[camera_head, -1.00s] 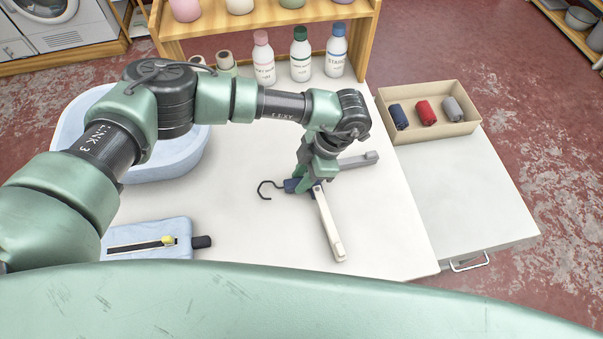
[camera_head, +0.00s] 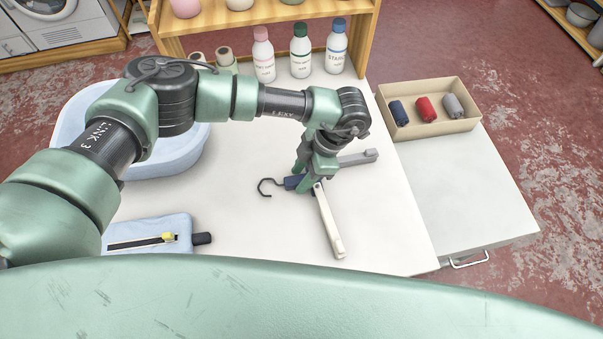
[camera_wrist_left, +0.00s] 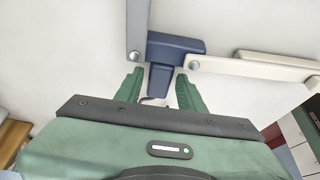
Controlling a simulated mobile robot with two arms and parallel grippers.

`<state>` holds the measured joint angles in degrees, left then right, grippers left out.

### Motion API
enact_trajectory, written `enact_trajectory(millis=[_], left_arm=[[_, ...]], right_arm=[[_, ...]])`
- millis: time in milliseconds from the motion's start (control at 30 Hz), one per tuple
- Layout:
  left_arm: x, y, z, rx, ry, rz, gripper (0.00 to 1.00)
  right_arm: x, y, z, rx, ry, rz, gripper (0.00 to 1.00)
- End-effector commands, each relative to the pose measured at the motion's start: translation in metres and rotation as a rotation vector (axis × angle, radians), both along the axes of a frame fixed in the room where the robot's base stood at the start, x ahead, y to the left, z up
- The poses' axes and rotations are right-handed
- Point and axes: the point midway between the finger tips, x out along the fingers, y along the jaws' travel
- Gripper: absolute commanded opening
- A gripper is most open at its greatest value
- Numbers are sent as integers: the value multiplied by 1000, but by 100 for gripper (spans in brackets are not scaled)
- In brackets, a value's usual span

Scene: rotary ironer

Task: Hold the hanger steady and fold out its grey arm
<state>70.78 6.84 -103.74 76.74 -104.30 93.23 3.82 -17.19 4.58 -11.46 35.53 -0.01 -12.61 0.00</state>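The hanger lies on the white table. It has a dark hook (camera_head: 267,188), a dark blue hub (camera_head: 293,183), an off-white arm (camera_head: 330,225) running toward the front and a grey arm (camera_head: 358,158) pointing to the back right. My left gripper (camera_head: 305,180) is over the hub. In the left wrist view, its green fingers (camera_wrist_left: 158,88) stand on either side of the narrow part of the blue hub (camera_wrist_left: 162,74), with slight gaps showing. The grey arm (camera_wrist_left: 138,25) and off-white arm (camera_wrist_left: 250,67) meet the hub at round pivots. My right gripper is out of view.
A light blue basin (camera_head: 165,155) is at the left. A light blue pad (camera_head: 150,225) with a black strip and yellow tab lies at front left. Bottles (camera_head: 300,55) stand by a wooden shelf. A tan tray (camera_head: 430,125) holds blue, red and grey rolls. The front right table is clear.

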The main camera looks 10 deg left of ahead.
Motion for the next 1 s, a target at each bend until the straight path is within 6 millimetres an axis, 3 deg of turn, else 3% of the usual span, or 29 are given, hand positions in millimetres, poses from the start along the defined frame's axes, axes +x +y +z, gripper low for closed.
enact_trajectory(millis=[800, 833, 967, 1000], left_arm=[[0, 0, 6, 0, 1, 1, 39], [0, 0, 6, 0, 1, 1, 36], [0, 0, 6, 0, 0, 1, 0], [0, 0, 6, 0, 0, 1, 0]], right_arm=[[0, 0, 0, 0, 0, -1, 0], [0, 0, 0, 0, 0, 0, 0], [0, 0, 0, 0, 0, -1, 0], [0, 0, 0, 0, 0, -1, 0]])
